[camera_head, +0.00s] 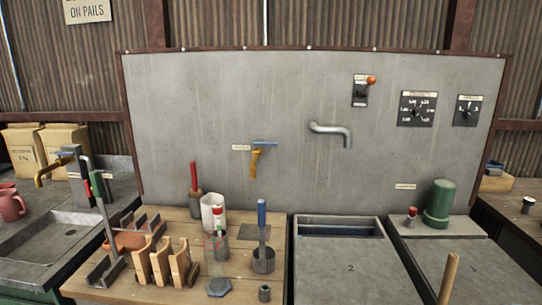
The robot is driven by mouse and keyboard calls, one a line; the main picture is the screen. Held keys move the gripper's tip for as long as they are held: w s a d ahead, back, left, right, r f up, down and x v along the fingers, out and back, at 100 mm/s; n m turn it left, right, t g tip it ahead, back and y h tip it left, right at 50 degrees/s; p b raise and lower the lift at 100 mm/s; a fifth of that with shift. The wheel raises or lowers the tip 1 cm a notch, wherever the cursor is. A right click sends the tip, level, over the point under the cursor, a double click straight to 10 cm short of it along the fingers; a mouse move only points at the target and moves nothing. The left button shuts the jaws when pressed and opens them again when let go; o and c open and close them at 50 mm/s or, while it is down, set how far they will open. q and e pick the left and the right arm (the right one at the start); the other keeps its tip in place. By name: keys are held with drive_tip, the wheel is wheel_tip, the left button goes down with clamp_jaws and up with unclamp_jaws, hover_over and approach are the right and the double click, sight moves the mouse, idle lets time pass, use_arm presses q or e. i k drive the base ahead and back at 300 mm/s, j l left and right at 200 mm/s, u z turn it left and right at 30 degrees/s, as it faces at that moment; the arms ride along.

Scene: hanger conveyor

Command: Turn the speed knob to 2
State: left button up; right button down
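Two dark dial plates sit at the upper right of the grey metal panel. The larger left dial (417,108) has several small number labels around a dark knob, and the smaller right dial (468,110) also has a dark knob with marks around it. Their titles are too small to read, so I cannot tell for certain which is the speed knob or where either pointer stands. Neither my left gripper nor my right gripper is in view.
A lever switch with an orange ball (371,81) is left of the dials. A grey spout (331,132) sticks out below. A green cylinder (440,203) and a small red-topped item (411,216) stand underneath. Tools and holders crowd the wooden bench (190,290). The panel around the dials is clear.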

sight(469, 113)
drive_tip(key=k+z, duration=0.1)
drive_tip(key=z, duration=1.2)
drive_tip(key=i+l+z, duration=0.1)
drive_tip(key=z, duration=0.3)
drive_tip(key=i+z, duration=0.45)
drive_tip(key=z, duration=0.3)
drive_tip(key=i+j+z, duration=0.1)
drive_tip(key=i, duration=0.4)
drive_tip(key=i+j+z, duration=0.1)
drive_tip(key=i, duration=0.35)
drive_tip(key=j, duration=0.1)
